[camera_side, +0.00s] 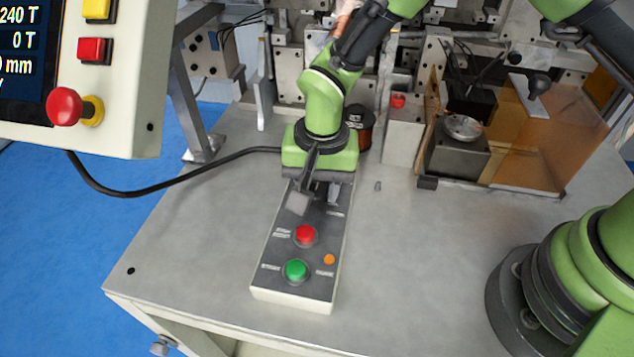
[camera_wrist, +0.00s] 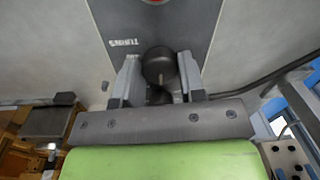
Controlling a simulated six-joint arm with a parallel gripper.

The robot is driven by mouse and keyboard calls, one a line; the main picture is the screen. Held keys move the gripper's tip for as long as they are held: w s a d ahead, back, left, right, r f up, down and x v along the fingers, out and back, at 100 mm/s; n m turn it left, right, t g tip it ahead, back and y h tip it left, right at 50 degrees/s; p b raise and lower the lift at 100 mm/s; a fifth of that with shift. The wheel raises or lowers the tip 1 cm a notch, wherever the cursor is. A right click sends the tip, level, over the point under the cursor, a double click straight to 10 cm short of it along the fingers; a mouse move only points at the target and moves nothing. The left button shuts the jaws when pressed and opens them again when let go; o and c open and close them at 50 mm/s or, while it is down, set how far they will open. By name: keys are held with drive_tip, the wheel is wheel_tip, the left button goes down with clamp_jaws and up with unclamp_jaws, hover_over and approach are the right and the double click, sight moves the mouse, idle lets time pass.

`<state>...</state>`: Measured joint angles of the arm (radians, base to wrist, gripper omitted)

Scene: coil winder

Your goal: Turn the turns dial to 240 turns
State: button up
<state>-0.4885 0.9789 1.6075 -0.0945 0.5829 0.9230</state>
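The turns dial (camera_wrist: 160,66) is a round black knob with a light pointer mark, near the word TURNS on the control box. It sits between the two fingers of my gripper (camera_wrist: 160,82) in the wrist view. The fingers are beside the knob on both sides, but I cannot tell if they press on it. In the side view my gripper (camera_side: 315,195) is over the far end of the control box (camera_side: 268,262) and hides the dial. The display (camera_side: 20,45) reads 240 T on one line and 0 T below it.
A red button (camera_side: 305,235), a green button (camera_side: 295,270) and an orange lamp (camera_side: 329,259) are on the box's near part. A black cable (camera_side: 180,183) runs left. A copper coil spool (camera_side: 362,125) stands behind my gripper.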

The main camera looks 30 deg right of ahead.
drive_tip(key=o, duration=0.4)
drive_tip(key=shift+c, duration=0.2)
wheel_tip(320, 180, up, 10)
drive_tip(key=shift+s+d, duration=0.15)
drive_tip(key=shift+d, duration=0.1)
wheel_tip(320, 180, up, 6)
drive_tip(key=t, duration=0.1)
hover_over(321, 189)
drive_tip(key=s+d, duration=0.1)
drive_tip(key=d, duration=0.2)
drive_tip(key=s+d+r+n+t+y, duration=0.1)
drive_tip(key=s+d+r+t+y, duration=0.1)
drive_tip(key=s+d+r, duration=0.5)
drive_tip(key=s+d+r+n+t, duration=0.2)
drive_tip(key=s+d+r+t, duration=0.1)
drive_tip(key=s, duration=0.6)
drive_tip(key=shift+s+d+t, duration=0.15)
drive_tip(key=shift+d+t, duration=0.25)
drive_tip(key=shift+d, duration=0.2)
